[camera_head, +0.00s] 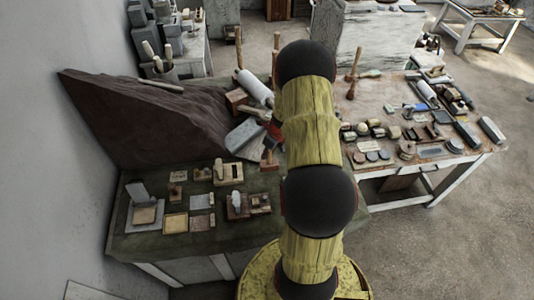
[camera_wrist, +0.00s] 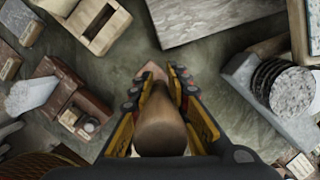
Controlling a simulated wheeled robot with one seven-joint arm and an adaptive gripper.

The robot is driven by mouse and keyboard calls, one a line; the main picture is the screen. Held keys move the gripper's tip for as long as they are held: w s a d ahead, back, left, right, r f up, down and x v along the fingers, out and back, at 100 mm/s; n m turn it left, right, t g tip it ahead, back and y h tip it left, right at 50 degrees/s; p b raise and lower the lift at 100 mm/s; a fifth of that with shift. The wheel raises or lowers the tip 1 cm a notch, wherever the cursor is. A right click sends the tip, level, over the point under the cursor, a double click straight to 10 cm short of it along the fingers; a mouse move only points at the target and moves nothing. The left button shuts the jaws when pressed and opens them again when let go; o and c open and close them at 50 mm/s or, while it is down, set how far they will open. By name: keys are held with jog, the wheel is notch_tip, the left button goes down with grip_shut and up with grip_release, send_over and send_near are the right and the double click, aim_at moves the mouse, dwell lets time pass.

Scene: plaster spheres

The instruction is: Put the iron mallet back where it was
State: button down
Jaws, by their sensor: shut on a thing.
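My gripper (camera_wrist: 156,80) is shut on a brown wooden handle, which I take to be the handle of the iron mallet (camera_wrist: 161,128). The handle's rounded end faces the wrist camera, and its shaft runs away between the fingers. In the head view my arm covers most of the gripper and the mallet, near the right end of the dark green bench (camera_head: 130,238). I cannot tell whether the mallet touches the bench.
In the wrist view, wooden blocks lie at left, a pale slab (camera_wrist: 205,18) stands ahead, and a grey block with a ridged round piece (camera_wrist: 283,88) lies at right. A dark sloped slab (camera_head: 150,120) backs the bench. A cluttered white table (camera_head: 455,160) stands at right.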

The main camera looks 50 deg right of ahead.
jog(key=shift+s+x, duration=0.1)
jog(key=shift+x, duration=0.6)
jog(key=shift+s+x, duration=0.15)
jog(key=shift+x, duration=0.6)
jog(key=shift+d+f, duration=0.1)
jog(key=shift+f, duration=0.15)
jog(key=c, duration=1.7)
grip_release()
jog(key=shift+s, duration=0.1)
